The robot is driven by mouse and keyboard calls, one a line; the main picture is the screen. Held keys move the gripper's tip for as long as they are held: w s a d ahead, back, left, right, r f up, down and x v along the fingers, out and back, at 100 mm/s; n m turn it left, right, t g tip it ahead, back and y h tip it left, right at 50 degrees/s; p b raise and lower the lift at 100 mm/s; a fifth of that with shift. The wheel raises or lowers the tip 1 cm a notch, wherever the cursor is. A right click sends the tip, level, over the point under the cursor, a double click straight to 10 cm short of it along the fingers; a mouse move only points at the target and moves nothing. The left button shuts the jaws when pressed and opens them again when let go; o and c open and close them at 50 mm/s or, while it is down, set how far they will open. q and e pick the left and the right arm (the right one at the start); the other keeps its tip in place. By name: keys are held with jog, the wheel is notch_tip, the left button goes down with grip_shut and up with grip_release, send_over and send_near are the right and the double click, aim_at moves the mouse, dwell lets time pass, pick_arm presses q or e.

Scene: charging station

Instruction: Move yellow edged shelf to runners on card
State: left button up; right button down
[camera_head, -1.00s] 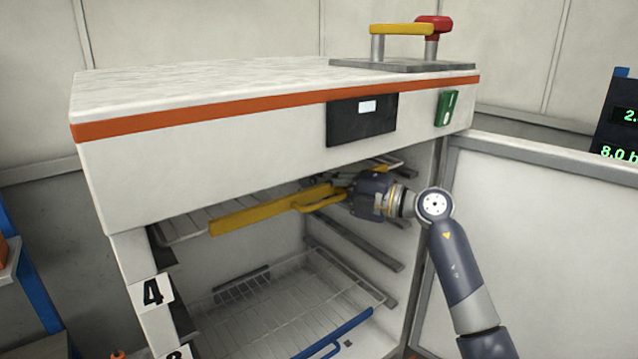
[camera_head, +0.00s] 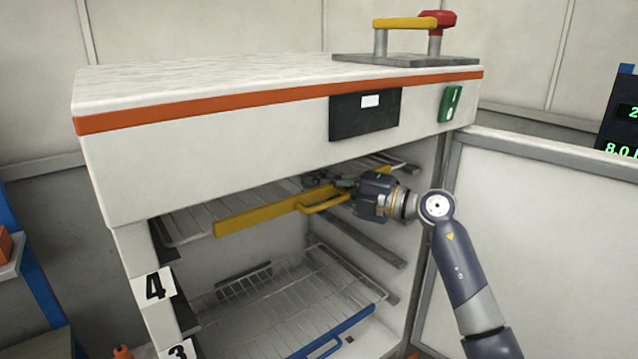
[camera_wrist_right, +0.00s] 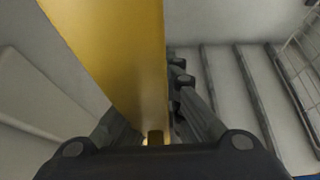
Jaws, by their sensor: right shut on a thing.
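The yellow edged shelf (camera_head: 262,213) is a wire rack in the upper part of the open cabinet. Its yellow front bar has a yellow handle (camera_head: 327,203) toward the right end. My right gripper (camera_head: 335,185) reaches in from the right at the bar's right part and is shut on the shelf. In the right wrist view the yellow bar (camera_wrist_right: 115,50) runs down between the fingers, and the fingertips are partly hidden. A card with "4" (camera_head: 155,286) is on the cabinet's left front post. A card with "3" (camera_head: 178,352) is partly cut off below. My left gripper is out of view.
A blue edged wire shelf (camera_head: 345,328) sits lower in the cabinet. Bare runners (camera_head: 370,240) line the right inner wall. The open door (camera_head: 540,240) stands at the right. A yellow and red handle fixture (camera_head: 410,40) is on top.

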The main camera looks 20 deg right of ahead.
dwell(0.3)
jog(key=c, duration=1.7)
grip_release()
jog(key=shift+f, duration=0.15)
jog(key=v, duration=1.2)
jog(key=shift+s, duration=0.1)
jog(key=shift+d, duration=0.1)
